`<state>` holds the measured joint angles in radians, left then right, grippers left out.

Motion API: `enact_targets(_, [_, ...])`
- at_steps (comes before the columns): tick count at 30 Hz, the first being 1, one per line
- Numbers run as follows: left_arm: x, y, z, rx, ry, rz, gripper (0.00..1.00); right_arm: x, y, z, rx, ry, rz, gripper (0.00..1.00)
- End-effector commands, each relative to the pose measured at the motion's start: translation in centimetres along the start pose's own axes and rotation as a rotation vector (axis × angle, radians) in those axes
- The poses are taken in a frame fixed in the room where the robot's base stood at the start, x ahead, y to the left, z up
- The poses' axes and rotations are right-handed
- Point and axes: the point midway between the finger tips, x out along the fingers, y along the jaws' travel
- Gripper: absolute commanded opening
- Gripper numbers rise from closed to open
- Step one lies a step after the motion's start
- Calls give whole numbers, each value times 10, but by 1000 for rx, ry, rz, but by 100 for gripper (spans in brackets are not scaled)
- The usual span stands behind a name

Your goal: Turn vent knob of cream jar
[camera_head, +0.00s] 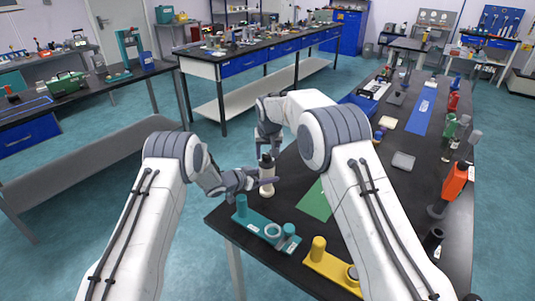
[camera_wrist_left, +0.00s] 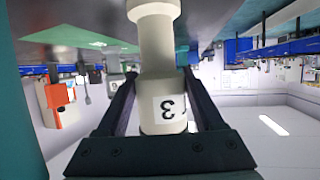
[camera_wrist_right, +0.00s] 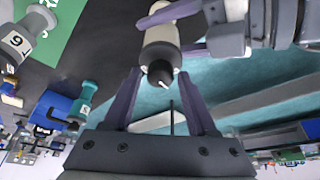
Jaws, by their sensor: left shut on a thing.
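The cream jar (camera_head: 267,181) with a black knob on top is upright near the left edge of the black bench. My left gripper (camera_head: 264,182) is shut around its body from the side. In the left wrist view the jar (camera_wrist_left: 163,75) sits between the fingers, with a white label marked 3. My right gripper (camera_head: 268,145) is above the jar, pointing down. In the right wrist view its fingers (camera_wrist_right: 160,85) are apart, on either side of the black knob (camera_wrist_right: 160,73); contact does not show.
A teal holder (camera_head: 262,229) and a yellow holder (camera_head: 335,271) lie at the bench's near edge. A green mat (camera_head: 314,203) is right of the jar. Bottles, including an orange one (camera_head: 455,181), line the right side. Open floor lies left of the bench.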

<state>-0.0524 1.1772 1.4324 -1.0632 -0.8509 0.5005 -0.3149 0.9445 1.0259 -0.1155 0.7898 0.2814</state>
Motion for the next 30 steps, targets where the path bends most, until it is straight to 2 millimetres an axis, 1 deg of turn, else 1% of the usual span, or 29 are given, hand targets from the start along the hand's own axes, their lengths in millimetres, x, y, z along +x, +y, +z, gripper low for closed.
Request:
enact_targets(1, [0, 0, -1, 0, 1, 0, 4, 0, 0, 0, 0, 0, 0, 33])
enact_targets(2, [0, 0, -1, 0, 1, 0, 4, 0, 0, 0, 0, 0, 0, 22])
enact_targets(3, [0, 0, -1, 0, 1, 0, 4, 0, 0, 0, 0, 0, 0, 6])
enact_targets(4, [0, 0, -1, 0, 1, 0, 4, 0, 0, 0, 0, 0, 0, 0])
enact_targets(11, [0, 0, -1, 0, 1, 0, 4, 0, 0, 0, 11, -1, 5, 0])
enact_targets(17, [0, 0, 0, 0, 1, -1, 4, 0, -2, 0, 75, 0, 31, 0])
enact_targets(23, [0, 0, 0, 0, 1, -1, 4, 0, -3, 0, 205, -2, 86, 0])
enact_targets(30, [0, 0, 0, 0, 0, -1, 4, 0, -5, -1, 397, 0, 165, 0])
